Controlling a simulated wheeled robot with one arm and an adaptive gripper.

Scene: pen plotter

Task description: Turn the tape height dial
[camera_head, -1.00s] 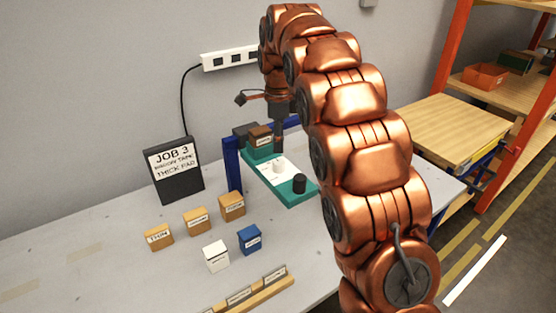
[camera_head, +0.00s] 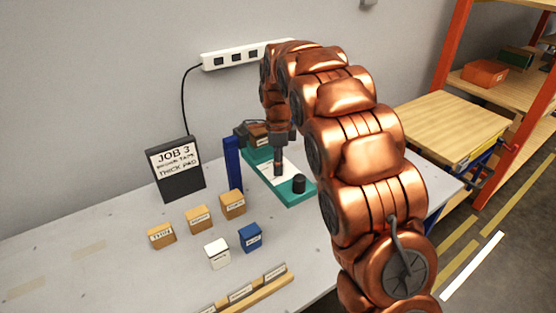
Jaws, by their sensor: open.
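The teal plotter base (camera_head: 296,198) stands on the grey table with a white panel (camera_head: 265,174) on top. A black round knob (camera_head: 299,184) sits upright near its front end. A pale knob on the panel's middle is now hidden behind my gripper (camera_head: 278,172). My gripper points down over that spot, fingers open; whether they touch or surround the knob cannot be told. No lettering on either knob is readable, so I cannot tell which is the tape height dial.
A black job sign (camera_head: 178,182), tan blocks (camera_head: 199,219), a white block (camera_head: 217,254) and a blue block (camera_head: 250,238) stand left. The table's left side is mostly free.

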